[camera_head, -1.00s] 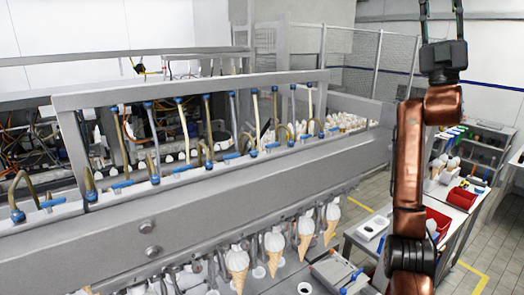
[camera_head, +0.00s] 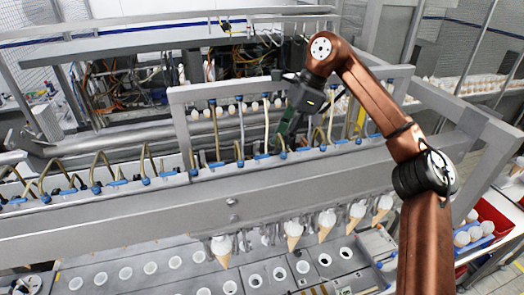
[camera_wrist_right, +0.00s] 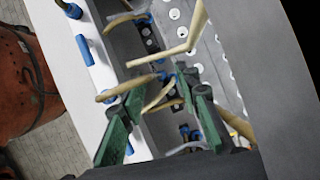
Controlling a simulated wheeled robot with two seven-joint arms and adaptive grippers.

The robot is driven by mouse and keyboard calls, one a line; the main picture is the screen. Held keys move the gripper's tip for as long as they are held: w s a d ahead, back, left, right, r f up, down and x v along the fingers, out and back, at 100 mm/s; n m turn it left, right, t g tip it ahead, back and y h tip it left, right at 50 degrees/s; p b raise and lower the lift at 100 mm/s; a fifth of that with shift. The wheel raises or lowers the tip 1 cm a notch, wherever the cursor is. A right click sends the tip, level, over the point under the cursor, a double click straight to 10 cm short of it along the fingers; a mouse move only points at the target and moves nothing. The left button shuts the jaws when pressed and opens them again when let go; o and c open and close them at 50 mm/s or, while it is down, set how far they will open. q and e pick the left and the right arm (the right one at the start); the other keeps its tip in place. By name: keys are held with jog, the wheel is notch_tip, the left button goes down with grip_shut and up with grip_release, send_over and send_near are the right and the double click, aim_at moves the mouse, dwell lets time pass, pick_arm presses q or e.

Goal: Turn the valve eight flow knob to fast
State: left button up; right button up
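A row of blue valve knobs lies along the white rail of the machine, beside blue fittings with tan tubes. One knob (camera_head: 262,156) is just below my right gripper (camera_head: 284,132), and others lie to either side; I cannot tell which is valve eight. No fast or slow marking is legible. My left gripper is not in view.
A metal frame bar (camera_head: 225,92) runs above the tubes, close to my right arm. Ice cream cones (camera_head: 293,229) hang along the front beam over a perforated conveyor (camera_head: 130,245). A red bin (camera_head: 492,215) stands at the right.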

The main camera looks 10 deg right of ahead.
jog(key=p+x, duration=0.1)
jog(key=x, duration=0.7)
jog(key=shift+r, duration=0.1)
grip_shut()
